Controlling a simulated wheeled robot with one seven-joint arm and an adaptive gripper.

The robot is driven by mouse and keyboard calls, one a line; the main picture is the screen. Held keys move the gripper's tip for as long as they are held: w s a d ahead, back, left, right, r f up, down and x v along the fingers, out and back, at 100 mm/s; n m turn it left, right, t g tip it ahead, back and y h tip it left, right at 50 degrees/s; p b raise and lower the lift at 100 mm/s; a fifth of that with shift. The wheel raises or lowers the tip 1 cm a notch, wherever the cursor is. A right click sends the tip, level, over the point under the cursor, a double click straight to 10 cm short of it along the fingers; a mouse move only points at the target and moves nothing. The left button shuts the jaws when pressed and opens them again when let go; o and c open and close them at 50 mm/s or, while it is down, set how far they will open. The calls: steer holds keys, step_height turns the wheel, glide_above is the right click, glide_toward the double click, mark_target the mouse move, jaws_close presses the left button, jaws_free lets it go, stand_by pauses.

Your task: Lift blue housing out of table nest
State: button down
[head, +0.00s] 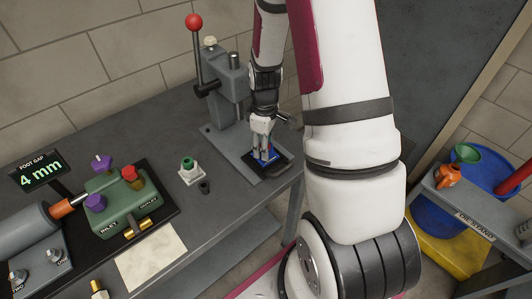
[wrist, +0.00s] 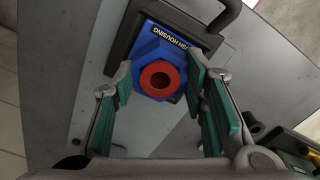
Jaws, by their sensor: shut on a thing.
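In the head view my gripper (head: 263,143) points down over the blue housing (head: 266,155) at the dark nest (head: 270,169) on the press base. Whether the housing is clear of the nest cannot be told.
A grey press (head: 231,85) with a red-knobbed lever stands just behind my gripper. A white block with a green cap (head: 189,170) and a small dark bush (head: 204,187) stand left on the table. A green valve block (head: 122,205) is further left.

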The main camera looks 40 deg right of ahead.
steer(key=shift+r+p, duration=0.35)
steer(key=shift+r, duration=0.35)
steer(key=shift+r+p, duration=0.65)
steer(key=shift+r, duration=0.75)
